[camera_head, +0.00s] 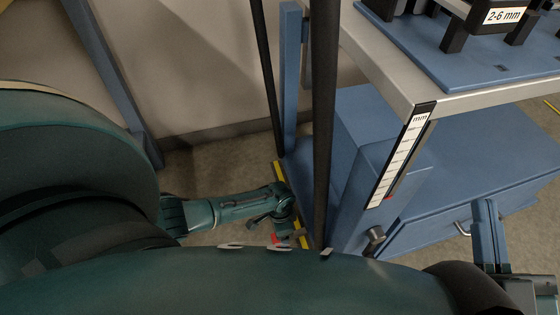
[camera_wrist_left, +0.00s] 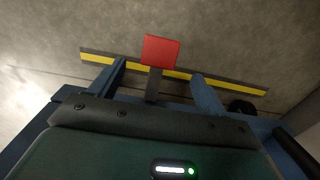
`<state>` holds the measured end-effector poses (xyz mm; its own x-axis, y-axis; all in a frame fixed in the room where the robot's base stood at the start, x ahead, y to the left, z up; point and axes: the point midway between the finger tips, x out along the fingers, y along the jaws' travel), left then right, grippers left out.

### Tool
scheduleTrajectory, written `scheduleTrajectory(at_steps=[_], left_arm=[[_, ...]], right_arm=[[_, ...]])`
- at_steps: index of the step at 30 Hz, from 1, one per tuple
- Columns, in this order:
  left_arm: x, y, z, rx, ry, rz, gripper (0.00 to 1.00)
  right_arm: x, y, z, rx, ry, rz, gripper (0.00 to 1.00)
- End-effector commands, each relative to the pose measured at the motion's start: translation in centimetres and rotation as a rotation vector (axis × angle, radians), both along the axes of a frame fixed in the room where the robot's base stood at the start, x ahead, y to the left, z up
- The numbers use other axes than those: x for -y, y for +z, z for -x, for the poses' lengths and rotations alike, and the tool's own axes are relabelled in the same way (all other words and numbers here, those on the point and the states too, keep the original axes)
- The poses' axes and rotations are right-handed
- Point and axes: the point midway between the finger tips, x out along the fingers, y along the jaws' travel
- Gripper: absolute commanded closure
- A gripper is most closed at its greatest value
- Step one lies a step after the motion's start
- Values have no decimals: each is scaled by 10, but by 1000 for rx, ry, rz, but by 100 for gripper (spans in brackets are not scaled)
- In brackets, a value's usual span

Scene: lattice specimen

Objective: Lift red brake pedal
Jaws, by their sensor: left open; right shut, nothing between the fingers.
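The red brake pedal (camera_wrist_left: 161,50) shows in the left wrist view as a square red pad on a short dark stem. Only a small red part of the pedal (camera_head: 278,239) shows in the head view, low beside the cart frame, with the rest hidden by my arm. My left gripper (camera_wrist_left: 158,76) is open, with one blue finger on each side of the stem in the picture; the pad appears beyond the fingertips. I cannot tell whether they touch. My right gripper (camera_head: 484,208) is shut and empty at the lower right of the head view, away from the pedal.
A blue cart (camera_head: 460,190) with a grey-edged top stands on the right, with a millimetre scale (camera_head: 402,155) on its post. A dark upright pole (camera_head: 323,120) stands near my left arm. A yellow floor strip (camera_wrist_left: 225,84) runs behind the pedal in the left wrist view.

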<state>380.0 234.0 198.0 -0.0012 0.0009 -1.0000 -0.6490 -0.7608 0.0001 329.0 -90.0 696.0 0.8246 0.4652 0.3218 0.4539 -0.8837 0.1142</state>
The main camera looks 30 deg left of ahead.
Motion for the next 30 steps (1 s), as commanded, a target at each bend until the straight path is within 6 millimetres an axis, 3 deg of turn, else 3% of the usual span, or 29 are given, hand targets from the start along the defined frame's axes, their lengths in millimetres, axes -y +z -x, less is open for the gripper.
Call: scheduleTrajectory(at_steps=[1, 3, 12, 25, 30], left_arm=[[1, -18, 0, 1, -1, 1, 24], [1, -31, 0, -1, -1, 1, 24], [1, -65, -1, 2, 0, 1, 24], [1, -69, 0, 2, -1, 1, 24], [1, -69, 0, 2, 0, 1, 38]], right_arm=[[2, 4, -4, 81, 0, 8, 100], [3, 16, -6, 172, 1, 18, 100], [6, 53, -1, 450, 3, 44, 100], [7, 62, 1, 505, 3, 49, 100], [7, 62, 1, 505, 3, 49, 100]])
